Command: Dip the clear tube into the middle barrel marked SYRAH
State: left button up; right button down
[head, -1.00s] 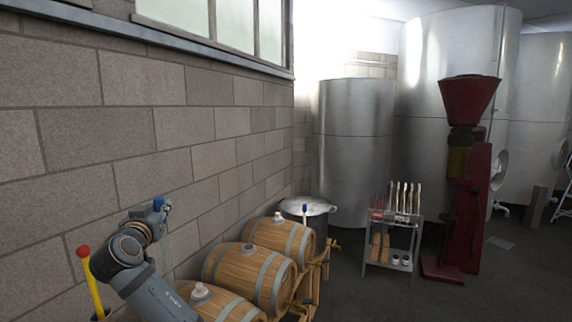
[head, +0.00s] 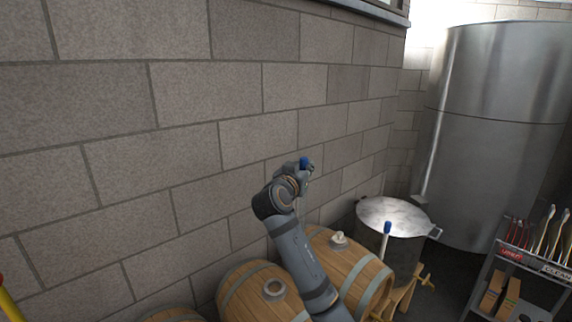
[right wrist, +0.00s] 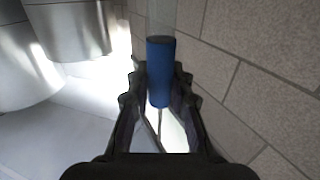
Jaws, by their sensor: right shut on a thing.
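My right gripper (head: 304,172) is shut on the blue grip of the clear tube (head: 304,162), high in front of the block wall. In the right wrist view the blue grip (right wrist: 160,72) sits between the fingers (right wrist: 158,105), with the clear tube (right wrist: 161,18) running on past it. In the head view the clear part is too faint to follow. The middle barrel (head: 240,295) lies below the gripper, with a pale ring around its top opening (head: 274,288); my arm covers part of its right side. No SYRAH marking is readable. My left gripper is out of view.
Another barrel (head: 365,275) with a pale bung (head: 338,238) lies right of the middle one; a third (head: 172,315) shows at the bottom edge. A lidded steel pot (head: 395,215), a blue-topped stick (head: 386,238) and a rack (head: 535,262) stand to the right. The wall is close behind.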

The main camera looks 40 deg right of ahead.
jog(key=a+r+n+t+y, duration=0.1)
jog(key=a+r+n+t, duration=0.1)
jog(key=a, duration=0.9)
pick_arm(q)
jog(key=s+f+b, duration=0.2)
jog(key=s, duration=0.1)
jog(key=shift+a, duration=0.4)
pick_arm(e)
notch_tip(320, 180, down, 5)
jog(key=shift+s+f, duration=0.15)
jog(key=shift+f, duration=0.05)
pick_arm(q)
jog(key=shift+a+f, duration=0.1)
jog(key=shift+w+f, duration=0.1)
